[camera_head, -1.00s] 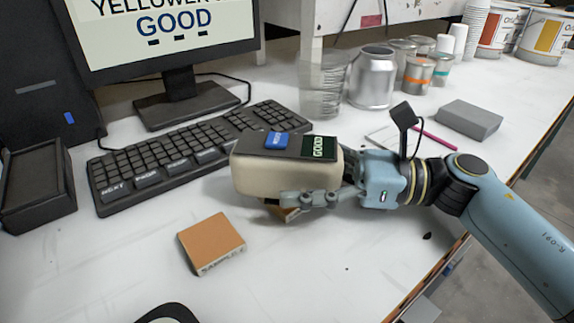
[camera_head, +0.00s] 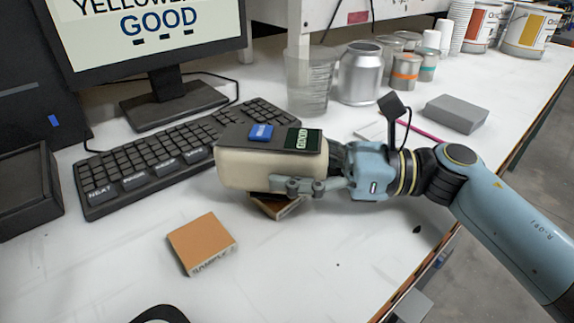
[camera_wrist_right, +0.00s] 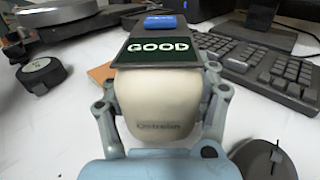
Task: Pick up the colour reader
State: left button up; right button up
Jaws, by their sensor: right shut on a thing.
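The colour reader (camera_head: 250,172) is a cream block with a dark top, a blue button and a green display reading GOOD. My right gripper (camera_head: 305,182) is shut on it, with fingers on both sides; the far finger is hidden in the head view. In the right wrist view the reader (camera_wrist_right: 158,105) sits level between the two fingers (camera_wrist_right: 160,90). It is held just above a brown sample block (camera_head: 276,207), which shows partly beneath it. My left gripper is not in view.
An orange sample block (camera_head: 202,243) lies in front on the white table. A keyboard (camera_head: 150,170) is behind and left, under the monitor (camera_head: 150,40). A clear beaker (camera_head: 309,82) and a silver can (camera_head: 359,75) stand behind. A grey box (camera_head: 456,113) lies right.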

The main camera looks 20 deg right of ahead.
aim_at(290, 139)
jog(key=shift+r, duration=0.55)
notch_tip(290, 139, up, 3)
jog(key=shift+f, duration=0.2)
jog(key=s+d+r+p, duration=0.1)
jog(key=s+d+r, duration=0.6)
jog(key=d, duration=0.2)
jog(key=shift+s+p, duration=0.2)
jog(key=shift+p, duration=0.2)
